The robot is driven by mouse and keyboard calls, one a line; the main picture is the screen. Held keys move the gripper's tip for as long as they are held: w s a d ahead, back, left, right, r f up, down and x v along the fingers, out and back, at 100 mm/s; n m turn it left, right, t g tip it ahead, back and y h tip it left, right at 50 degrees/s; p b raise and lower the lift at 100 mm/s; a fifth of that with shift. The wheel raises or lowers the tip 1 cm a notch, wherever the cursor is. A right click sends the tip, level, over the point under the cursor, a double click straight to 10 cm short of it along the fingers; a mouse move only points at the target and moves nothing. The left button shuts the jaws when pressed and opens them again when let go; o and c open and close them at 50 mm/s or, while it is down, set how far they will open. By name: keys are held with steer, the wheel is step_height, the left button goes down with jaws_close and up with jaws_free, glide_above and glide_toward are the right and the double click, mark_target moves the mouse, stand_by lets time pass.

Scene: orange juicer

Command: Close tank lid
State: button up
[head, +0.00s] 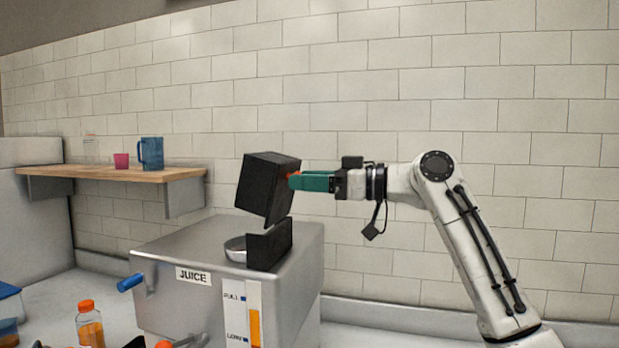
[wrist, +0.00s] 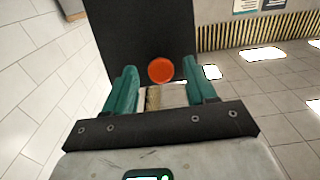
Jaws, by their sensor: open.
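The tank lid (head: 268,188) is a black box-like cover, raised and tilted above the black tank base (head: 269,246) on the steel juice machine. Its black face (wrist: 142,32) fills the upper middle of the wrist view and bears a round orange-red knob (wrist: 160,70). My gripper (head: 293,181) reaches in from the right, with its green fingertips close to the lid's right side. In the wrist view my gripper (wrist: 162,68) is open, with one finger on each side of the knob. I cannot tell whether the fingertips touch the lid.
The steel juice machine (head: 175,310) has a JUICE label and a level gauge (head: 254,325). A silver bowl rim (head: 236,249) shows beside the tank base. An orange-capped bottle (head: 89,325) stands lower left.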

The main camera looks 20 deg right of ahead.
steer(key=shift+a, duration=0.1)
jaws_close()
stand_by(0.5)
